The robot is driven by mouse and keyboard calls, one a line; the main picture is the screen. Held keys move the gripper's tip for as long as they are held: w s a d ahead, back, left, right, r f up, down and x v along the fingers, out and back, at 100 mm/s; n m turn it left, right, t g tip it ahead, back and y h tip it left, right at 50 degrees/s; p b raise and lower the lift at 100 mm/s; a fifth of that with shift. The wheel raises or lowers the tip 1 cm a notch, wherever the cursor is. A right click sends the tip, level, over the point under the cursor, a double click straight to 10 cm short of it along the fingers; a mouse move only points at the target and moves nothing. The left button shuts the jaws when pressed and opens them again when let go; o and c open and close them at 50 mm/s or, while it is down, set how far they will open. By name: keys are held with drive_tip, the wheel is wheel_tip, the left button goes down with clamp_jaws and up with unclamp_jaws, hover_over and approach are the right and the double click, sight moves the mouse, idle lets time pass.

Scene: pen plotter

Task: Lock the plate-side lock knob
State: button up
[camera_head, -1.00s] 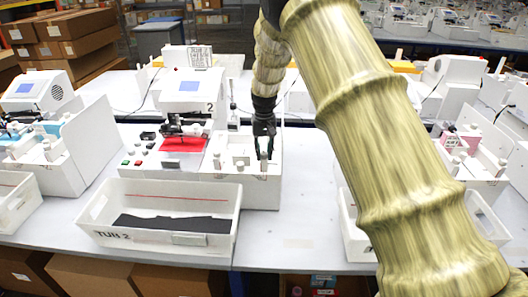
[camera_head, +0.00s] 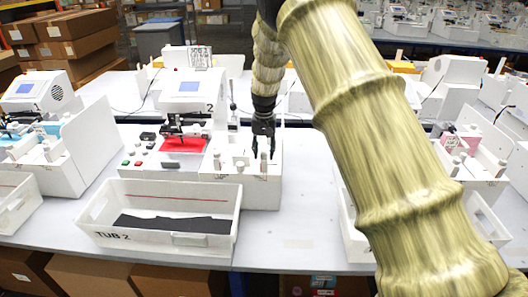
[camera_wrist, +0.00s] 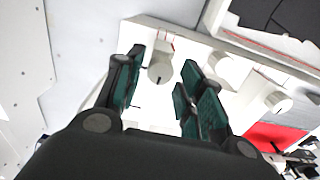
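My gripper (camera_head: 263,150) is above the right end of plotter 2's white front deck (camera_head: 231,174). Its dark teal fingers are open in the wrist view (camera_wrist: 158,90), with a gap on both sides. A pale round knob (camera_wrist: 160,70) with a dark mark shows between the fingers; in the head view it is a small upright post (camera_head: 263,164) just below the fingertips. Two similar knobs stand to its right in the wrist view, a middle one (camera_wrist: 221,66) and one (camera_wrist: 278,102) nearest the red plate (camera_wrist: 272,136). I cannot tell which is labelled plate-side.
A white tub marked TUB 2 (camera_head: 165,234) with dark sheets stands in front of the plotter. The red plate and the pen carriage (camera_head: 185,128) are left of my gripper. Bare table (camera_head: 305,190) lies to the right. Another plotter stands farther right.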

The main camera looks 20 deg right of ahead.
sight(264, 153)
drive_tip(key=shift+s+f, duration=0.1)
wheel_tip(264, 153, up, 12)
idle(0.8)
drive_tip(key=shift+f, duration=0.1)
idle(0.3)
